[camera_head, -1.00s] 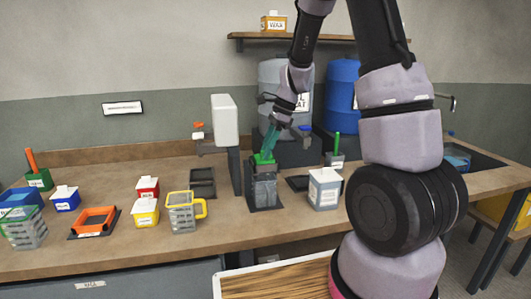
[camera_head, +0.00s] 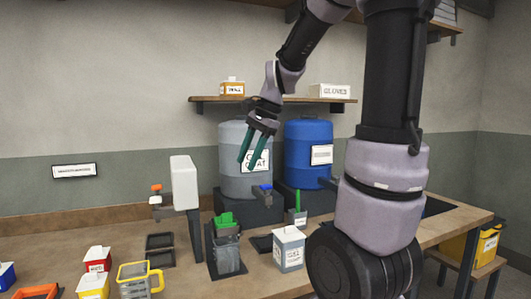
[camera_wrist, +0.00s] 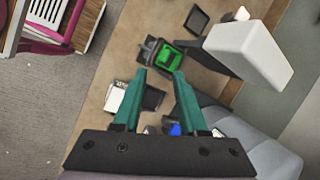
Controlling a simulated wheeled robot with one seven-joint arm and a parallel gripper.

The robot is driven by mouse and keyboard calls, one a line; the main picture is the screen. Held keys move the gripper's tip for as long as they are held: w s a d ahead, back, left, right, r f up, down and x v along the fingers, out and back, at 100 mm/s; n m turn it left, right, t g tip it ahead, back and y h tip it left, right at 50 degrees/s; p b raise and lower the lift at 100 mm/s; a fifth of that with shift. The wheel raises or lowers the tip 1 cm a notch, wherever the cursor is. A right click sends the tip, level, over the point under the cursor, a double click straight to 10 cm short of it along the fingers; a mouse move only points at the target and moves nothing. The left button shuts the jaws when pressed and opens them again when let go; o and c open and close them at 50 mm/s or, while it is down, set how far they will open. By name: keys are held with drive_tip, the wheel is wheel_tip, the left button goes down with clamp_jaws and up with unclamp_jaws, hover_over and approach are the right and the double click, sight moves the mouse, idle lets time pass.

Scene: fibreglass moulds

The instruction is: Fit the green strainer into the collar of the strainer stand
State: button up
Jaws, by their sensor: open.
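The green strainer (camera_head: 224,222) sits at the top of the dark strainer stand (camera_head: 228,258) on the bench, with its green upper part sticking up above the collar. In the wrist view the strainer (camera_wrist: 167,57) shows as a bright green square within the dark stand top (camera_wrist: 150,46). I cannot tell how deep or how level it sits, as its lower part is hidden. My gripper (camera_head: 250,163) has teal fingers, open and empty, high above the stand and clear of it. In the wrist view its fingertips (camera_wrist: 158,76) are apart with nothing between them.
A white box-shaped thing on a post (camera_head: 184,183) stands close left of the stand. A grey-white labelled container (camera_head: 289,248) stands to its right. Grey (camera_head: 232,140) and blue (camera_head: 308,150) drums are behind, under a shelf (camera_head: 205,101).

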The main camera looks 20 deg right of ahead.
drive_tip(key=s+r+n+t+h, duration=0.1)
drive_tip(key=s+r+n+t, duration=0.1)
drive_tip(key=s+n, duration=0.2)
drive_tip(key=s+r+n+t+h, duration=0.1)
drive_tip(key=s+n, duration=0.3)
drive_tip(key=s, duration=0.5)
drive_tip(key=shift+d+r+n+t, duration=0.4)
drive_tip(key=shift+r+t, duration=0.5)
